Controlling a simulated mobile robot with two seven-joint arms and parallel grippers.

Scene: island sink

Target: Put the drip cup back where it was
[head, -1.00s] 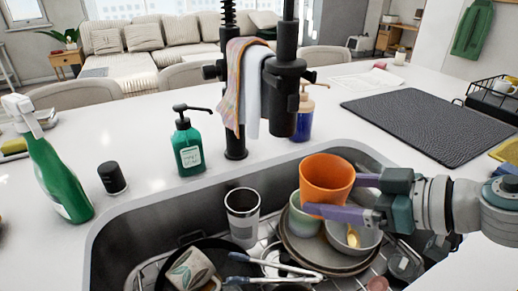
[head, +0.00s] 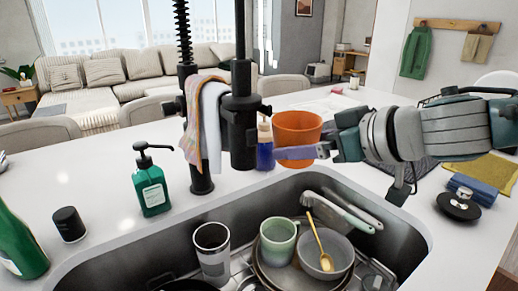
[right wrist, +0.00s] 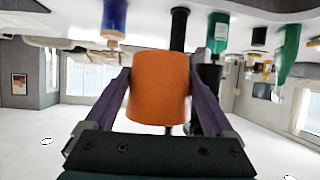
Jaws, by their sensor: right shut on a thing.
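The drip cup is orange (head: 297,127) and upright in the head view, at the back right of the sink, near the faucet. My right gripper (head: 300,150) is shut on it. In the right wrist view the orange cup (right wrist: 159,88) sits between the two purple fingers, and that picture looks upside down. In the head view the cup appears behind the sink's back edge, beside the blue soap bottle (head: 264,147). I cannot tell whether its base touches the counter. My left gripper is not in view.
The sink (head: 115,254) holds a tumbler (head: 212,250), a green cup (head: 277,240), a grey bowl (head: 338,258) and utensils. The black faucet (head: 241,115) with towels stands left of the cup. A green soap bottle (head: 151,182) is further left. A dark mat lies behind my right arm.

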